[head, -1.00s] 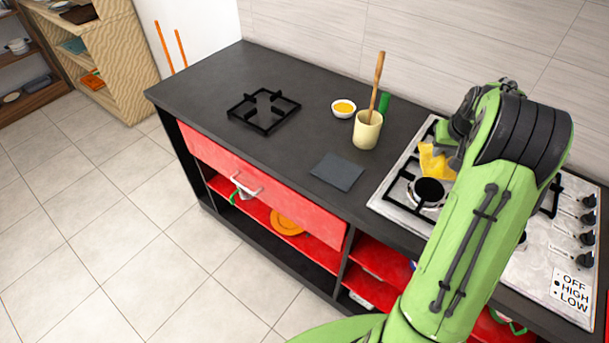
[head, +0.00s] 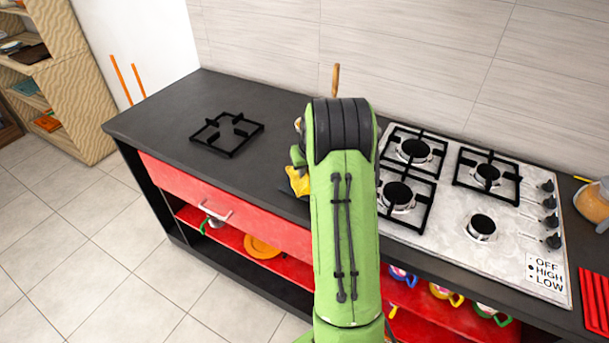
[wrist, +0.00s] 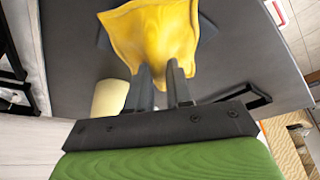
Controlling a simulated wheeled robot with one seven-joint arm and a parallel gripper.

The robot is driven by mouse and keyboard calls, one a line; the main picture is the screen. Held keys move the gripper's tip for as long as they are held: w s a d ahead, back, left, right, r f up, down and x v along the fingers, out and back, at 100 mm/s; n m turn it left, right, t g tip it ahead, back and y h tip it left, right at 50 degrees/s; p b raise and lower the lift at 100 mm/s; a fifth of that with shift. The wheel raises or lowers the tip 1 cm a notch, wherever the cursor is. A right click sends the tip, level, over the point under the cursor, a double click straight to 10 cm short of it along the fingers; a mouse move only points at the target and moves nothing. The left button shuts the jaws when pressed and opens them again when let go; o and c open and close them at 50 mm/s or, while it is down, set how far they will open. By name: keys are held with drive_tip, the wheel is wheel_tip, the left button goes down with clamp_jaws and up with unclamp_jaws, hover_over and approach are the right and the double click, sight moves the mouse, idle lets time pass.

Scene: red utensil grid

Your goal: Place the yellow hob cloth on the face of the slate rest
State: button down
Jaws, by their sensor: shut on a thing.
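The yellow hob cloth (wrist: 150,38) is pinched in my gripper (wrist: 160,72), whose two dark fingers are shut on its near edge in the wrist view. In the head view the cloth (head: 297,180) shows just left of my arm, which hides the gripper's fingers. The slate rest (wrist: 207,27) lies behind the cloth in the wrist view, with only dark corners showing on either side. My arm and the cloth hide most of it in the head view. The cloth is over the slate; I cannot tell whether it touches it.
A cream crock (wrist: 110,97) stands close to the gripper; its wooden spoon (head: 336,78) shows above my arm. A loose black pan grate (head: 227,132) lies on the left of the counter. The hob (head: 465,215) is to the right. Bare counter (head: 165,115) lies at far left.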

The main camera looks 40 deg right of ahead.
drive_tip(key=shift+d+f, duration=0.1)
drive_tip(key=shift+f, duration=0.85)
drive_tip(key=shift+f, duration=0.15)
drive_tip(key=c, duration=1)
unclamp_jaws()
